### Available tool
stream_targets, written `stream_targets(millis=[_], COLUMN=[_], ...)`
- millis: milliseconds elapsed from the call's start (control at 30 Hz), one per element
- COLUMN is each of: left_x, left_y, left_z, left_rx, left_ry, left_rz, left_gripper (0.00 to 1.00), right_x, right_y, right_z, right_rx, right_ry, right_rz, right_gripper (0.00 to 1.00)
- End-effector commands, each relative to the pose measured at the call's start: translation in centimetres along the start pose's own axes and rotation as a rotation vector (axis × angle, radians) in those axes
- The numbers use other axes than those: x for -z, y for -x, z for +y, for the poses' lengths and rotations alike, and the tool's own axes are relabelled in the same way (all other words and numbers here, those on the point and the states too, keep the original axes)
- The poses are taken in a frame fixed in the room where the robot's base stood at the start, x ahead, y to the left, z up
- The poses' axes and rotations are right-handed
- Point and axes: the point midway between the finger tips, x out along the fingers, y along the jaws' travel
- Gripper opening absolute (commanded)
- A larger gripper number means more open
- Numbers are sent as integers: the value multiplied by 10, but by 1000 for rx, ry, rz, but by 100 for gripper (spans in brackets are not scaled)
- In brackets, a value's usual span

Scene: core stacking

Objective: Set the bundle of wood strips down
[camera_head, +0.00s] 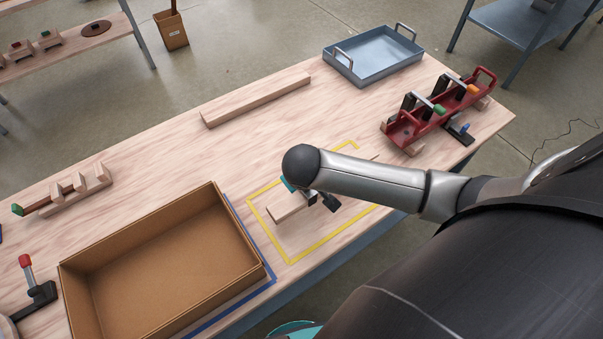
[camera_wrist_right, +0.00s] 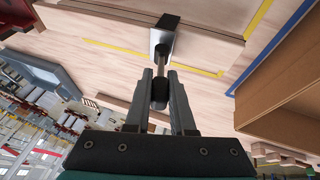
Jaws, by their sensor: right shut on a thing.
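The bundle of wood strips (camera_head: 285,209) shows its near-left end inside the yellow tape rectangle (camera_head: 273,245) on the table. My right arm hides most of the rest. In the right wrist view the bundle (camera_wrist_right: 110,25) runs across the top, with a silver and black clamp (camera_wrist_right: 160,42) on it. My right gripper (camera_head: 314,196) is above the bundle. In the wrist view its fingers (camera_wrist_right: 161,82) are shut on the clamp's dark handle (camera_wrist_right: 159,93). I cannot tell whether the bundle touches the table. My left gripper is not in view.
A large open cardboard box (camera_head: 240,240) stands close left of the yellow rectangle. A long wood block (camera_head: 256,99) lies behind. A grey-blue tray (camera_head: 375,71) and a red rack with clamps (camera_head: 405,130) are at the right. The table between box and tray is largely clear.

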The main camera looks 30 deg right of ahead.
Motion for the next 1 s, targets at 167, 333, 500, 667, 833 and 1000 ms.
stream_targets(millis=[167, 333, 500, 667, 833, 1000], left_x=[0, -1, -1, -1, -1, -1], left_y=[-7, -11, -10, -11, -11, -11], left_z=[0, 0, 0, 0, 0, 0], left_rx=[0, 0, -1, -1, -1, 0], left_ry=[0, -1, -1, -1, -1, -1], left_rz=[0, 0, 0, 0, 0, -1], left_gripper=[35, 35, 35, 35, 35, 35], right_x=[-8, -14, -14, -14, -16, -17], right_y=[-22, -37, -37, -38, -40, -40], right_z=[-6, -10, -10, -11, -12, -12], right_rx=[-1, -2, -1, -1, 0, 0], right_ry=[1, 0, 0, 0, 0, 0], right_rz=[0, 3, 4, 3, 0, 0], right_gripper=[0, 0, 0, 0, 32, 51])
